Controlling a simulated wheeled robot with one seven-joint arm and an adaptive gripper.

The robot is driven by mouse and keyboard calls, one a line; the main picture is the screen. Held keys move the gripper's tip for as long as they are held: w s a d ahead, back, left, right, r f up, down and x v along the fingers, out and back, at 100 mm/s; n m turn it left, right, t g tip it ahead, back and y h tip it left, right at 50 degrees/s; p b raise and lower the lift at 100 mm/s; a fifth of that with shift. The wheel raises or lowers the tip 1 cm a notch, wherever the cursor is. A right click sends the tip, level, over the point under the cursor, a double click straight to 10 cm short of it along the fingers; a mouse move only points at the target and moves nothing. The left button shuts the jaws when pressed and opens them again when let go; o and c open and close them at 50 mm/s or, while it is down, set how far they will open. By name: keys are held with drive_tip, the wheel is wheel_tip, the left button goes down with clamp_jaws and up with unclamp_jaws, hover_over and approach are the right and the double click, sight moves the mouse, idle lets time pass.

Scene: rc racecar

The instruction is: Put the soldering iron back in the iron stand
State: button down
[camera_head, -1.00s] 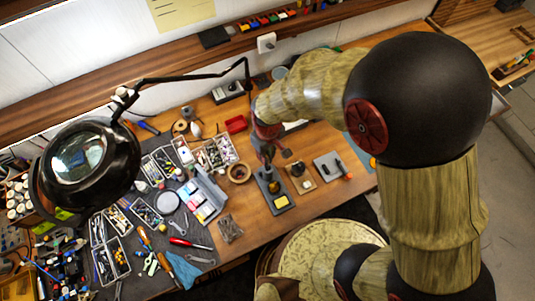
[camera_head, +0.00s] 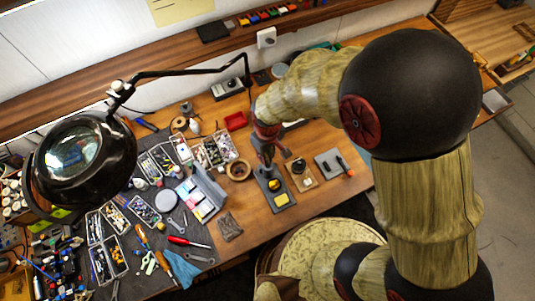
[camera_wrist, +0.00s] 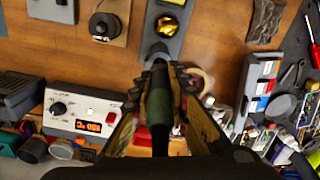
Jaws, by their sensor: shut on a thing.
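The soldering iron (camera_wrist: 158,118), with a dark green handle, is held between the two fingers of my gripper (camera_wrist: 160,125) in the wrist view. Its front end points toward the iron stand (camera_wrist: 171,48), a grey base with a yellow, shiny cleaning pad. The iron's front end overlaps the stand's dark holder; I cannot tell whether it is inside. In the head view the stand (camera_head: 266,188) is on the wooden bench, and my gripper (camera_head: 267,155) is just above its rear end. The iron's tip is hidden.
A soldering station with a lit display (camera_wrist: 82,113) sits close beside my gripper. A small board with a dark round knob (camera_head: 299,174) and a grey plate (camera_head: 327,165) lie right of the stand. A tape roll (camera_head: 238,170) and parts trays (camera_head: 215,150) lie left.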

drive_tip(key=shift+f+b, duration=1.3)
drive_tip(key=shift+f, duration=0.65)
drive_tip(key=c, duration=1.6)
unclamp_jaws()
drive_tip(key=shift+c, duration=0.2)
drive_tip(key=shift+o, duration=1.1)
drive_tip(key=shift+o, duration=0.9)
drive_tip(key=shift+r, duration=0.1)
drive_tip(key=shift+r+p, duration=3.1)
drive_tip(key=shift+r, duration=1.35)
